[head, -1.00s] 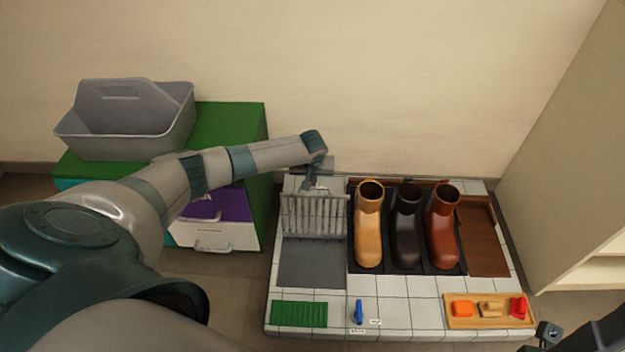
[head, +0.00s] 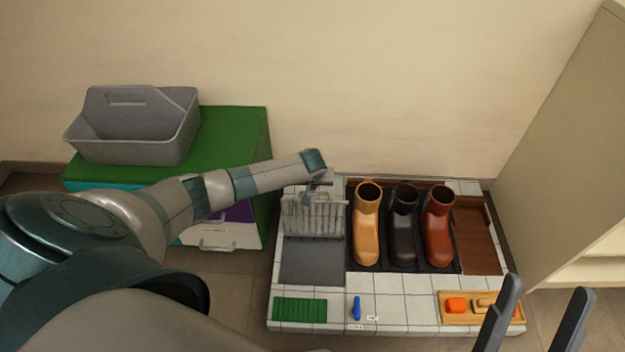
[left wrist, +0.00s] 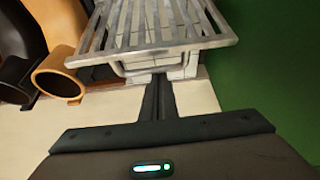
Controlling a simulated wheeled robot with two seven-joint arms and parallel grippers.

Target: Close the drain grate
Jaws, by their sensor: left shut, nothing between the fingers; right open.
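The drain grate (head: 314,214), a grey barred panel, stands raised at the back of a dark square recess (head: 312,263) in the tiled platform. My left gripper (head: 318,186) is at the grate's upper edge, on its back side. In the left wrist view the grate (left wrist: 150,25) fills the top, and my left gripper (left wrist: 158,78) is shut and empty, with its tips close under the grate's edge. I cannot tell whether they touch. My right gripper (head: 545,310) is open and empty at the lower right, in front of the platform's right corner.
Tan (head: 367,230), black (head: 403,230) and red-brown (head: 438,230) boots stand right of the recess. A green mat (head: 300,310), a blue item (head: 357,307) and a wooden tray (head: 452,320) lie along the front. A grey caddy (head: 135,150) sits on the green cabinet (head: 235,135) at left.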

